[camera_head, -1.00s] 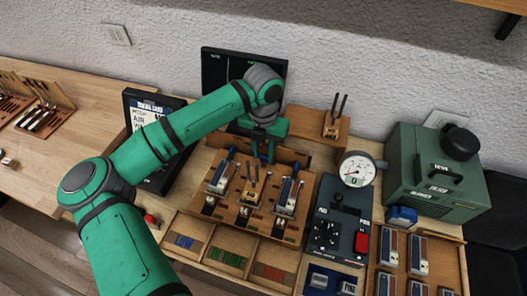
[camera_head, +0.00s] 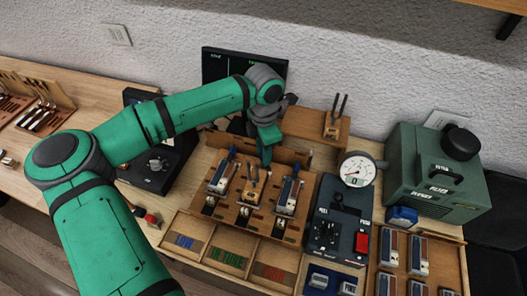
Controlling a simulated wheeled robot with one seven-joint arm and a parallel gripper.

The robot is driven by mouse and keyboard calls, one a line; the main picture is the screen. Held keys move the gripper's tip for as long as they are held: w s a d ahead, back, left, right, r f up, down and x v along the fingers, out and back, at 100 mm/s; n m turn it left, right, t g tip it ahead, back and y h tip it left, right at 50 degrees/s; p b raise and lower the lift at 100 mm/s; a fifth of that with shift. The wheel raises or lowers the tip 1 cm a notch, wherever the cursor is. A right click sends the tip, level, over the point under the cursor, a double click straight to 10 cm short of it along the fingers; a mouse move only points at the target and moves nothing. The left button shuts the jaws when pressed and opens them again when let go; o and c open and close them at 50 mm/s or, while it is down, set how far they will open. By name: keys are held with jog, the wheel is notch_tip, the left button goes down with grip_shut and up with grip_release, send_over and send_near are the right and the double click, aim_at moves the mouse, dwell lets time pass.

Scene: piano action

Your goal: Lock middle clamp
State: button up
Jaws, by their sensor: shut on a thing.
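A wooden fixture board (camera_head: 276,222) holds three stations side by side. The left station (camera_head: 218,180) and the right station (camera_head: 288,194) each carry a pale and dark block, with a blue clamp handle behind. The middle station (camera_head: 250,193) shows two upright dark prongs with tan parts. My gripper (camera_head: 266,160) points down at the back of the board, behind the middle station. It is shut on what appears to be the middle clamp's handle, which the fingers mostly hide. Whether that clamp is fully down cannot be told.
A dial gauge (camera_head: 356,170) and a dark control box (camera_head: 336,225) with a red switch stand to the right. A green machine (camera_head: 437,175) is farther right. Labelled trays (camera_head: 228,258) lie in front. A wooden block with a two-pronged tool (camera_head: 331,126) stands behind.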

jog(key=m, duration=0.4)
jog(key=shift+r+m, duration=0.1)
jog(key=shift+m, duration=0.2)
jog(key=shift+w+m, duration=0.1)
jog(key=shift+m, duration=1.8)
jog(key=o, duration=1.1)
jog(key=shift+c, duration=0.2)
notch_tip(320, 180, up, 11)
